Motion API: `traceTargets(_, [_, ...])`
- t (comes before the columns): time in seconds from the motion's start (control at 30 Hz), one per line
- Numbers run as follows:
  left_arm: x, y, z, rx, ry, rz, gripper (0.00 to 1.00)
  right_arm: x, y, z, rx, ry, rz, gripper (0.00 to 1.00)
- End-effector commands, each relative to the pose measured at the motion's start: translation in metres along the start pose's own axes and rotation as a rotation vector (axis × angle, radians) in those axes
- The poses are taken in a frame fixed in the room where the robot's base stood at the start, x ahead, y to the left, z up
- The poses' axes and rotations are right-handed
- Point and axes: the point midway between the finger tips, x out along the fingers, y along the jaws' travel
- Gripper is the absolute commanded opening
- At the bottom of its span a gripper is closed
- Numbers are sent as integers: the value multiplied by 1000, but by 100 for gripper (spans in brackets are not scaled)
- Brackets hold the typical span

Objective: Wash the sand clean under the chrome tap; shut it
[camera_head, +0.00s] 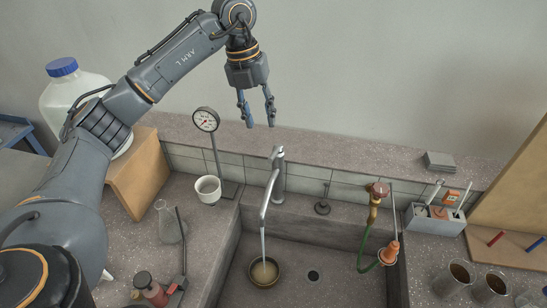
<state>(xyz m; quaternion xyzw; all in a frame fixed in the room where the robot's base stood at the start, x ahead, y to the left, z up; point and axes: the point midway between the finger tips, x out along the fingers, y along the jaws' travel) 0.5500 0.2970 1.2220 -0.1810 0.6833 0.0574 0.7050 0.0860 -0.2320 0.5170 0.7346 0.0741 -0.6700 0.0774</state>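The chrome tap (278,180) stands at the back edge of the sink, its spout reaching forward over the basin. A thin stream of water (263,240) falls from the spout into a round brownish bowl (252,280) on the sink floor. The bowl holds tan, cloudy content, likely the sand under water; I cannot tell how clean it is. My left gripper (259,121) hangs above and slightly left of the tap top, fingers pointing down, apart and empty. It does not appear to touch the tap. My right gripper is not in view.
A pressure gauge (206,120) on a stand and a white cup (208,190) stand left of the tap.

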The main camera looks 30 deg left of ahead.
Motion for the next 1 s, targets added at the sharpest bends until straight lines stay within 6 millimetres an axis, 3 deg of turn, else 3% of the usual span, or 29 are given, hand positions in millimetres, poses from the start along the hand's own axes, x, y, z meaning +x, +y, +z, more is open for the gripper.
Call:
traceTargets(0.17, [20, 0, -1, 0, 6, 4, 36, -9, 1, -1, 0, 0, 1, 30])
traceTargets(0.6, [109, -1, -2, 3, 6, 0, 36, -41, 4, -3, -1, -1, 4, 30])
traceTargets(0.8, [131, -1, -1, 3, 4, -1, 36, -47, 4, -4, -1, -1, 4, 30])
traceTargets(1.0, [137, -1, -1, 3, 2, -1, 36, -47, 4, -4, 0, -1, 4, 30])
